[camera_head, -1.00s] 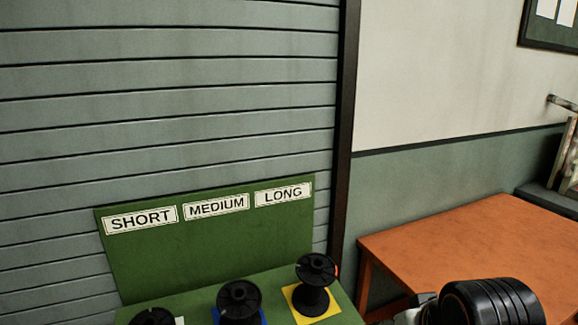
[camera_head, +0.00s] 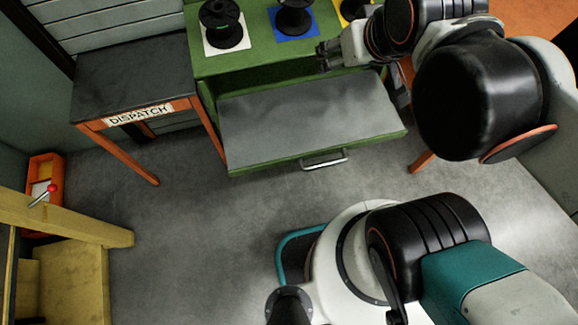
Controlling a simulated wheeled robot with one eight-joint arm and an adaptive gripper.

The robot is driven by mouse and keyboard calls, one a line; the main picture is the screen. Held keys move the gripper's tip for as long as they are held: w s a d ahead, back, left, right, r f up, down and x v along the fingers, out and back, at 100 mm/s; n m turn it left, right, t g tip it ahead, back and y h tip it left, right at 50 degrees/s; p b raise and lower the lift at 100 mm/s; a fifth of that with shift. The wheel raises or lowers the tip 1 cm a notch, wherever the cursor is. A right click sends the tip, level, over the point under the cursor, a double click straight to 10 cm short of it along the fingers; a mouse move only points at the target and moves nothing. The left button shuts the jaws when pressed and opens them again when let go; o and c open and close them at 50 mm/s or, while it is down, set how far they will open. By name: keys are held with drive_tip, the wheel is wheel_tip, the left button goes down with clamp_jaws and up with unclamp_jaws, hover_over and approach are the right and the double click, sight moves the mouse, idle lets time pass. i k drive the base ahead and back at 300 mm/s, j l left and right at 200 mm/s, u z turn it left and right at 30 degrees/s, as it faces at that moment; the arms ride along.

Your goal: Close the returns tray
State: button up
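The returns tray (camera_head: 285,115) is a wide drawer with a grey inner floor and a green front edge. It is pulled out from under the green spool stand (camera_head: 235,63), and I see nothing in it. A metal bar handle (camera_head: 324,160) sits on its front, facing me. My gripper (camera_head: 323,57) is above the tray's rear right part, pointing left, close to the stand's front edge. It is apart from the handle. It is too small and dark to tell whether its fingers are open or shut.
Black spools stand on white, blue and yellow squares on the stand, including a spool (camera_head: 222,22) at left. A dark-topped dispatch table (camera_head: 130,75) is left of the tray. A yellow wooden frame (camera_head: 70,220) and orange bin (camera_head: 45,175) are lower left. The floor before the tray is clear.

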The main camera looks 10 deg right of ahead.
sight(283, 125)
drive_tip(key=k+j, duration=0.15)
drive_tip(key=j, duration=0.2)
drive_tip(key=k+j, duration=0.15)
drive_tip(key=j, duration=0.25)
drive_tip(key=k+j, duration=0.2)
drive_tip(key=j, duration=0.15)
drive_tip(key=k+j, duration=0.15)
drive_tip(key=j, duration=0.2)
drive_tip(key=k+j, duration=0.15)
drive_tip(key=j, duration=0.2)
drive_tip(key=k+j, duration=0.15)
drive_tip(key=j, duration=0.25)
drive_tip(key=l, duration=0.1)
drive_tip(key=k+z, duration=0.05)
